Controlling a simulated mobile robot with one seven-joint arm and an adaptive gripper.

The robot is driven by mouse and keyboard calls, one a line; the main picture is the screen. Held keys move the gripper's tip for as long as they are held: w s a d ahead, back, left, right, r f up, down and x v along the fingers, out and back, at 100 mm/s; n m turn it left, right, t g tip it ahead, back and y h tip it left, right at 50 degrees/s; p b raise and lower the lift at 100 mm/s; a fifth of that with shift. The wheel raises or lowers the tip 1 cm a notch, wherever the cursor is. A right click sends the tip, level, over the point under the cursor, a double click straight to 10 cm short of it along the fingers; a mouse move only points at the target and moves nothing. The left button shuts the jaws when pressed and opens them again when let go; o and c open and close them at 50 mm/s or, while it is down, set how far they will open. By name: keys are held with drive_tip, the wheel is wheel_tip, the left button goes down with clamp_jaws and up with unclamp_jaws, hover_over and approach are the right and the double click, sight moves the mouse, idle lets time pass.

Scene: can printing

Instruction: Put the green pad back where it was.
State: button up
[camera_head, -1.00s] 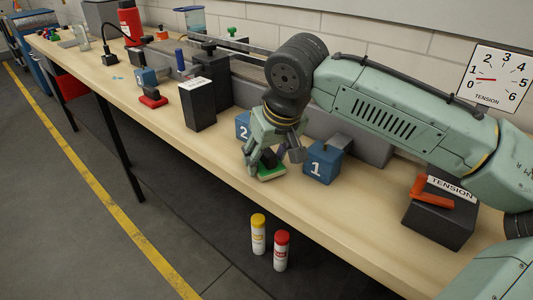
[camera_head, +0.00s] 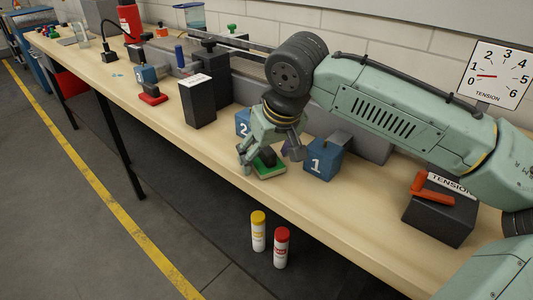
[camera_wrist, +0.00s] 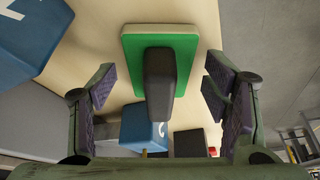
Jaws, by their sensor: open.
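The green pad (camera_head: 268,172) lies flat on the wooden bench, close to the bench's front edge, with a dark grip block on top. In the wrist view the green pad (camera_wrist: 190,50) has a pale base and the dark grip (camera_wrist: 160,70) stands on it between my fingers. My gripper (camera_head: 270,156) is open around the grip, with a gap on both sides; in the wrist view its purple finger pads (camera_wrist: 160,100) are well apart and touch nothing.
Blue block 1 (camera_head: 322,163) stands just right of the pad. Blue block 2 (camera_head: 243,122) is behind my gripper. A black box (camera_head: 197,101) stands to the left. The tension box (camera_head: 440,217) with a red lever is at right. Two marker-like cans (camera_head: 258,232) are below the bench edge.

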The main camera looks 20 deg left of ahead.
drive_tip(key=v, duration=1.2)
drive_tip(key=shift+r+b, duration=0.15)
drive_tip(key=shift+b, duration=0.3)
drive_tip(key=shift+r, duration=0.1)
